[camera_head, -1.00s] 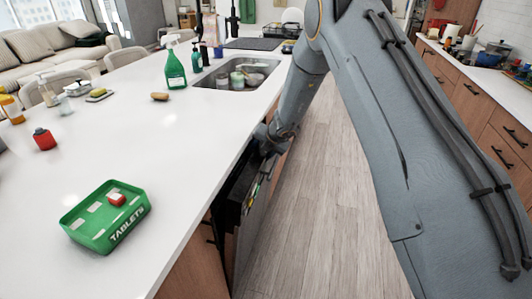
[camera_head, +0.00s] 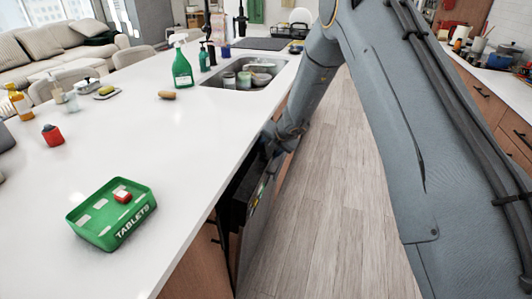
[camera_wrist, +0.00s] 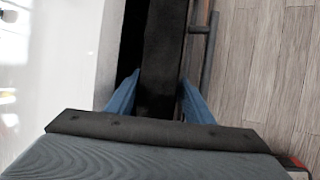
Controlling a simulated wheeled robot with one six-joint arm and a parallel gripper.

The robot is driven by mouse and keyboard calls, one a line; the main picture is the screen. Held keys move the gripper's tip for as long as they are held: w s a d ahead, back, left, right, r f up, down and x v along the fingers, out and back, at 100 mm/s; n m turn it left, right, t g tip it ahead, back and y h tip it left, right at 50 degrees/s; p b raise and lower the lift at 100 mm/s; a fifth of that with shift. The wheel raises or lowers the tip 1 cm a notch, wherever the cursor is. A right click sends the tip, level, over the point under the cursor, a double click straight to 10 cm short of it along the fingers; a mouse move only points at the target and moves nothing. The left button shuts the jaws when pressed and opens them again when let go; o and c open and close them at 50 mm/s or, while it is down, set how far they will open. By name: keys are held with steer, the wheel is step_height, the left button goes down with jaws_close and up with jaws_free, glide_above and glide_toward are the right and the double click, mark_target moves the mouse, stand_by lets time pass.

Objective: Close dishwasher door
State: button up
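The dishwasher door (camera_head: 256,226) stands under the counter's right edge in the head view. It is nearly upright and slightly ajar, with a dark gap behind it and small coloured marks along its top edge. In the wrist view the door's dark top (camera_wrist: 163,55) runs up the middle, with a bar handle (camera_wrist: 209,50) on its right. My gripper (camera_wrist: 160,100) shows two blue fingers set apart, one on each side of the dark top. Whether they touch it I cannot tell.
The wooden floor (camera_head: 325,190) to the right is clear, with cabinets beyond.

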steer(key=shift+v, duration=2.75)
steer(key=shift+a, duration=0.1)
steer(key=shift+c, duration=0.4)
